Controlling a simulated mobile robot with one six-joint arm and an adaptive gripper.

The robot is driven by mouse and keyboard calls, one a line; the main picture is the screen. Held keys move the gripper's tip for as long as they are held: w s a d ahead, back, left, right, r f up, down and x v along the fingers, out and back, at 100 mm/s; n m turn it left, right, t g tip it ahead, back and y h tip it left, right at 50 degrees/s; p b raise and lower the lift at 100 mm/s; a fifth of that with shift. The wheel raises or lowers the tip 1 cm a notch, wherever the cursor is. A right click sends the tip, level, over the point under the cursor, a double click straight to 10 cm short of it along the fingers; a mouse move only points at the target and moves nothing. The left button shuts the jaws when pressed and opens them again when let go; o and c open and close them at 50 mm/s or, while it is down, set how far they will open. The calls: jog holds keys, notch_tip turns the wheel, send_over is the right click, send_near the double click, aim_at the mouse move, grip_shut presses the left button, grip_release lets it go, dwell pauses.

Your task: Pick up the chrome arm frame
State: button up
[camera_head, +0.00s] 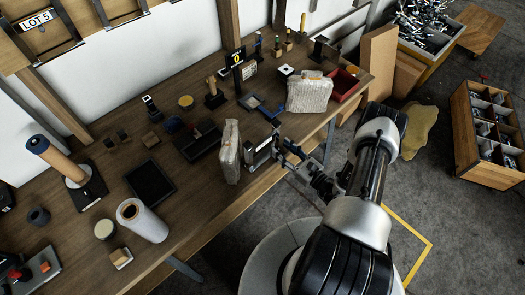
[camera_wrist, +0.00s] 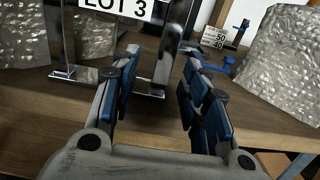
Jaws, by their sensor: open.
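The chrome arm frame (camera_wrist: 168,55) stands upright on the wooden table near its front edge, with a "LOT 3" label (camera_wrist: 118,8) at its top in the wrist view. In the head view the chrome frame (camera_head: 261,154) is small and partly covered by my gripper (camera_head: 284,148). My gripper (camera_wrist: 160,65) is open, its blue-padded fingers apart. The frame's right upright shows between the fingertips in the wrist view; its left upright (camera_wrist: 58,38) is outside the left finger. I see no contact and cannot tell whether the fingertips reach around the upright.
Wrapped packages stand close by on both sides, one on the left (camera_head: 229,152) and one on the right (camera_head: 308,93). A blue tool (camera_head: 262,107) lies behind. The wooden table (camera_head: 205,205) has bare room at its front left. A red tray (camera_head: 344,85) sits at the right end.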

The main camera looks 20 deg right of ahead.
aim_at(277, 144)
jog(key=x, duration=0.5)
jog(key=shift+w+d+b, duration=0.15)
jog(key=shift+d+b, duration=0.05)
jog(key=shift+b, duration=0.2)
jog(key=shift+c, duration=0.2)
grip_shut()
jog(key=shift+r, duration=0.1)
